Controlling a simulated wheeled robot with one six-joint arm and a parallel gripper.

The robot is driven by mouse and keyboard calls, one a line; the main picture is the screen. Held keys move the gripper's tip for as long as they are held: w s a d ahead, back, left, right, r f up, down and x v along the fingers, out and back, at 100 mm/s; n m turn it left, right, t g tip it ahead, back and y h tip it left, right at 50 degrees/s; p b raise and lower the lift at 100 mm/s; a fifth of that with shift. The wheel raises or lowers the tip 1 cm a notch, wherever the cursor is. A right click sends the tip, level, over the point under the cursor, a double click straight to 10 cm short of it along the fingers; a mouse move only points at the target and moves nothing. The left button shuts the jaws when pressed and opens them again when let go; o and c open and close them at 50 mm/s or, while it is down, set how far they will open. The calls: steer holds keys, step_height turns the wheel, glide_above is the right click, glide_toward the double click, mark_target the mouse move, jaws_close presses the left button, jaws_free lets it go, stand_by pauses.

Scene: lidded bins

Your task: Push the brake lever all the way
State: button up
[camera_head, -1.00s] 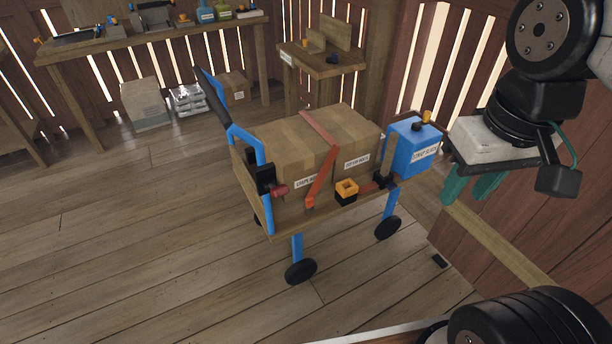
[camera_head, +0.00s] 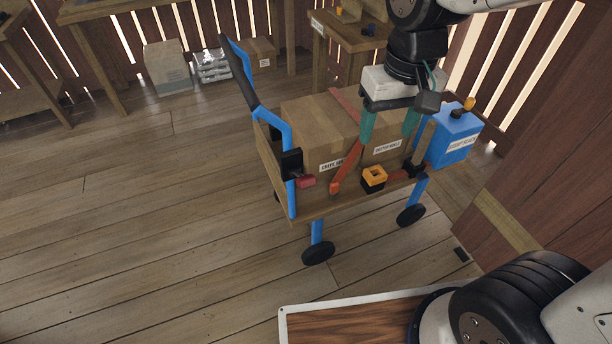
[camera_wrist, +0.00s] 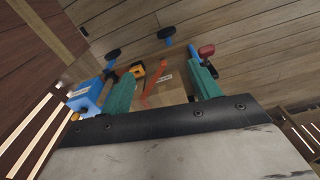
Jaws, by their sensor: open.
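A blue-framed cart (camera_head: 290,212) carries cardboard boxes (camera_head: 315,118). A short lever with a red knob (camera_head: 306,181) sticks out from a black bracket (camera_head: 291,163) at the cart's handle end. The red knob also shows in the wrist view (camera_wrist: 206,51), just beyond the right finger's tip. My gripper (camera_head: 388,138) is open with two green fingers apart and nothing between them. In the head view it is over the right part of the boxes, to the right of the red knob. Whether it touches a box I cannot tell.
A blue box (camera_head: 453,137) stands at the cart's right end, close to my gripper. An orange and black block (camera_head: 374,178) sits on the cart's front edge beside an orange strap (camera_head: 347,163). Wooden floor (camera_head: 130,220) is clear to the left.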

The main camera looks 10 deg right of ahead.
steer(key=n, duration=0.2)
glide_above(306, 178)
steer(key=shift+g, duration=0.3)
steer(key=f, duration=1.1)
steer(key=shift+d+f, duration=0.2)
steer(key=shift+f, duration=0.15)
steer(key=shift+a+f, duration=0.15)
steer(key=shift+f, duration=0.2)
step_height(306, 178, down, 7)
steer(key=shift+f, duration=0.2)
steer(key=c, duration=1)
